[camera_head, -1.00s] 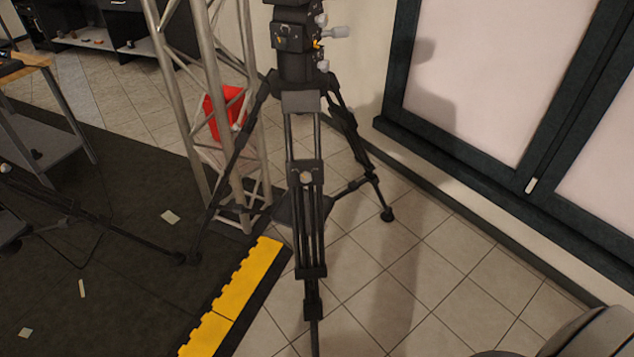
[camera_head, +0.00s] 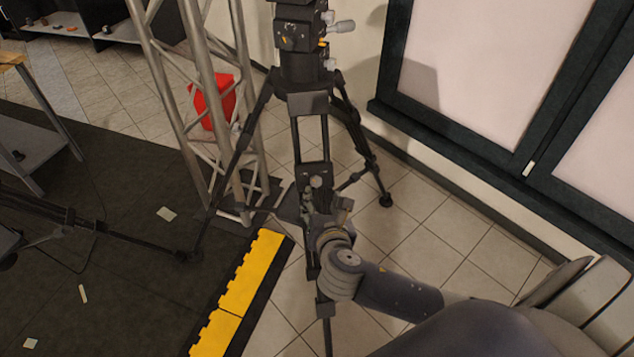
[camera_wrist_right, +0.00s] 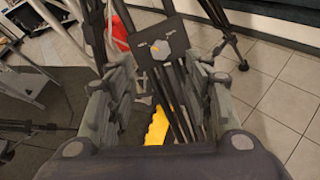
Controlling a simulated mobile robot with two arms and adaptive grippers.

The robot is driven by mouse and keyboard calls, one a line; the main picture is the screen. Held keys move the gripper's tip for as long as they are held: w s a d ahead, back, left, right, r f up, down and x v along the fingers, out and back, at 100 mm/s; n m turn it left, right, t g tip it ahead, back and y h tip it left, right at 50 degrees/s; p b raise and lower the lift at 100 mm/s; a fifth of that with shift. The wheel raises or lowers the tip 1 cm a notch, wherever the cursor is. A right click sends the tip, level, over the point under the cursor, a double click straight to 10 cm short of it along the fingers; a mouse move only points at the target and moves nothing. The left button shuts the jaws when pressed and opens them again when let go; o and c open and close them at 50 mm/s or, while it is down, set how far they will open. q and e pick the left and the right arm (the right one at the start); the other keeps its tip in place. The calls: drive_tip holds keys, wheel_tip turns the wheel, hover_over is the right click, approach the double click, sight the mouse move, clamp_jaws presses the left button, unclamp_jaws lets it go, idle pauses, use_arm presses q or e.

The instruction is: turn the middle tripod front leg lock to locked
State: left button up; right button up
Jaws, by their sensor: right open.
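The black tripod (camera_head: 302,75) stands upright in the middle of the head view, its front leg facing me. The front leg lock (camera_head: 316,181) is a small grey knob on a dark plate across that leg. In the wrist view the lock (camera_wrist_right: 160,50) shows as a grey knob with small pale marks on the plate, too small to read. My right gripper (camera_head: 325,203) is just below the lock in the head view. In the wrist view its fingers (camera_wrist_right: 160,85) are open on either side of the leg, with the knob beyond them. My left gripper is not in view.
A metal truss (camera_head: 215,95) with a red object (camera_head: 212,103) stands left of the tripod. A yellow edge strip (camera_head: 240,290) borders the dark mat. A window frame (camera_head: 450,135) runs along the right wall. Tiled floor is open to the right.

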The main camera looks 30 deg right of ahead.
sight(316, 182)
drive_tip(key=x, duration=1)
drive_tip(key=shift+f, duration=0.15)
drive_tip(key=c, duration=1)
